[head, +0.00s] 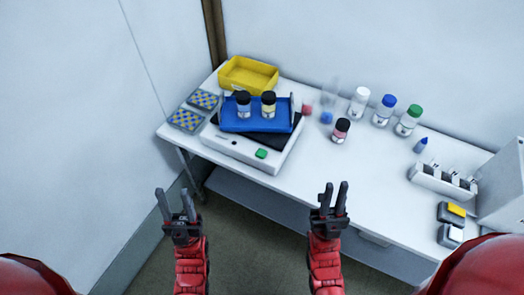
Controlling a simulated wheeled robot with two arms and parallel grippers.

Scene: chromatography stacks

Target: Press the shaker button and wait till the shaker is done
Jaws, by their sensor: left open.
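The shaker (222,146) is a white box with a blue tray (235,125) on top, standing on the left part of the table. Two dark-capped vials, one clear or bluish (243,108) and one yellowish (268,109), stand on the blue tray. My left gripper (174,203) is open and empty, in front of the table and below the shaker in the picture.
A yellow bin (248,75) is behind the shaker, and blue-yellow patterned pads (186,120) lie left of it. Several capped bottles (384,112) stand at the back right. A white rack (442,182) is at the right. The table front (330,180) is clear.

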